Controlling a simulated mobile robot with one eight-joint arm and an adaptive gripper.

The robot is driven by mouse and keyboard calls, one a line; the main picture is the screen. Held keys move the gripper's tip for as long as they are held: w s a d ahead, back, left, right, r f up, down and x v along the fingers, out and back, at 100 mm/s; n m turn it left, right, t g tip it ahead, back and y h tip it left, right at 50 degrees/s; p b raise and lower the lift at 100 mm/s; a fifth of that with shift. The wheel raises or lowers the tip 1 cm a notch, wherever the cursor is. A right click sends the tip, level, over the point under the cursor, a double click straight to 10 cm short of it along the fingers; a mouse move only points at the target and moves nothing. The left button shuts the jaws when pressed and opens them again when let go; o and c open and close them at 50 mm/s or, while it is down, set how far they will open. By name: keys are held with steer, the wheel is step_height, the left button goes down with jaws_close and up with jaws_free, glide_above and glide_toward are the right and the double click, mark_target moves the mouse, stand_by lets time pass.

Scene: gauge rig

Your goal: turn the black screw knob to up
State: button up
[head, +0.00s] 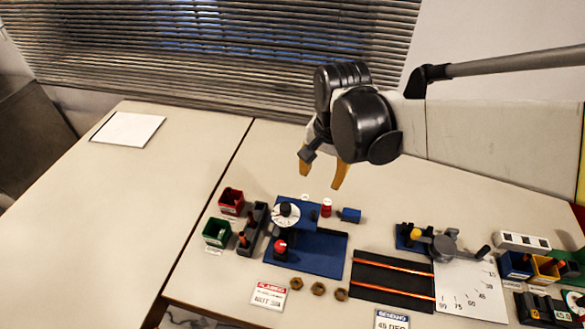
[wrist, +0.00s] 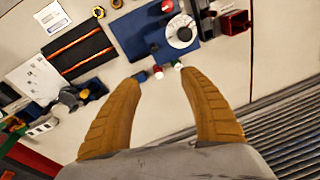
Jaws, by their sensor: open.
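The black screw knob (head: 286,209) sits at the centre of a round white dial (head: 279,220) on the blue rig (head: 325,262). In the wrist view the knob (wrist: 184,34) shows dark on its dial, beyond the fingertips. Which way the knob points is too small to tell. My gripper (head: 320,176) is open and empty, above the table and apart from the rig, over its far side. Its two ochre fingers also show in the wrist view (wrist: 158,77), spread wide with nothing between them.
A red knob (head: 280,246) is on the same rig. Red (head: 231,201) and green (head: 216,232) bins are at left. Several nuts lie in front. The left table is mostly clear.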

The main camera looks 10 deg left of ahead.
steer(key=m+g+p, duration=0.1)
steer(key=g, duration=0.1)
glide_above(285, 206)
step_height(285, 206, down, 5)
steer(key=shift+f+h, duration=0.2)
steer(key=shift+h, duration=0.2)
step_height(285, 206, down, 10)
steer(key=b, duration=0.2)
steer(key=shift+f+b, duration=0.15)
steer(key=shift+b, duration=0.2)
steer(key=shift+c, duration=0.6)
jaws_close()
